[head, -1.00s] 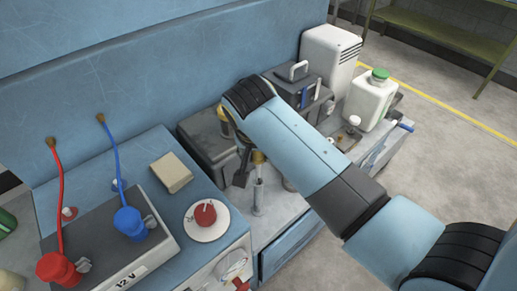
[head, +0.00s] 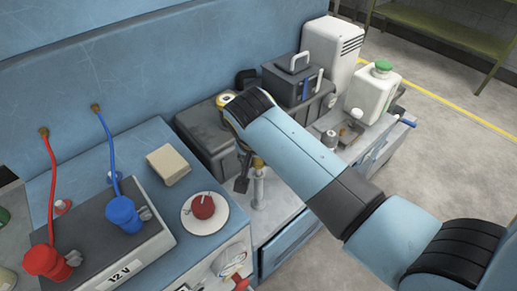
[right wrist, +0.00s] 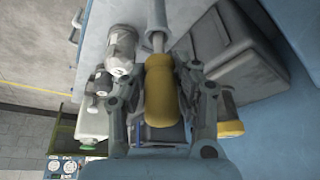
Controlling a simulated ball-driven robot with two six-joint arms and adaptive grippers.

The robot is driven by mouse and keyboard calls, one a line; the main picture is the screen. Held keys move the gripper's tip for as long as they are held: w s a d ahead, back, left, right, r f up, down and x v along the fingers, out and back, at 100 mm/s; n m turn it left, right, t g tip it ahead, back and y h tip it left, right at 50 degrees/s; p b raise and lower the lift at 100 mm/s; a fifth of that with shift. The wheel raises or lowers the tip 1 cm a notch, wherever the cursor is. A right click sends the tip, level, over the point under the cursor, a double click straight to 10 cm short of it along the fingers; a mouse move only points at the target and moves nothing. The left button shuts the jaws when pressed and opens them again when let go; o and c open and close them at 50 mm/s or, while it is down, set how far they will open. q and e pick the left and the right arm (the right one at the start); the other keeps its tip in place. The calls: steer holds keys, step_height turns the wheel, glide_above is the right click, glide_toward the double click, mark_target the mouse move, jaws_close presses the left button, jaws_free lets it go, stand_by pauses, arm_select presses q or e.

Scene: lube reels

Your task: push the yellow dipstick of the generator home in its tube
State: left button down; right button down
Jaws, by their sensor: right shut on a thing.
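The dipstick's yellow handle (right wrist: 160,92) lies between the two dark fingers of my right gripper (right wrist: 161,78), which is shut on it. In the right wrist view a short length of bare rod (right wrist: 158,44) shows between the handle and the grey tube (right wrist: 153,14). In the head view the handle (head: 258,162) shows small above the upright tube (head: 259,190), beside a dark finger of my right gripper (head: 249,172). My forearm hides part of the generator behind it. My left gripper is not in view.

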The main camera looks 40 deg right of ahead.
stand_by(0.3)
steer(key=shift+f+b, duration=0.9)
steer(key=shift+f, duration=0.95)
steer(key=c, duration=0.9)
jaws_free()
steer(key=shift+r, duration=0.15)
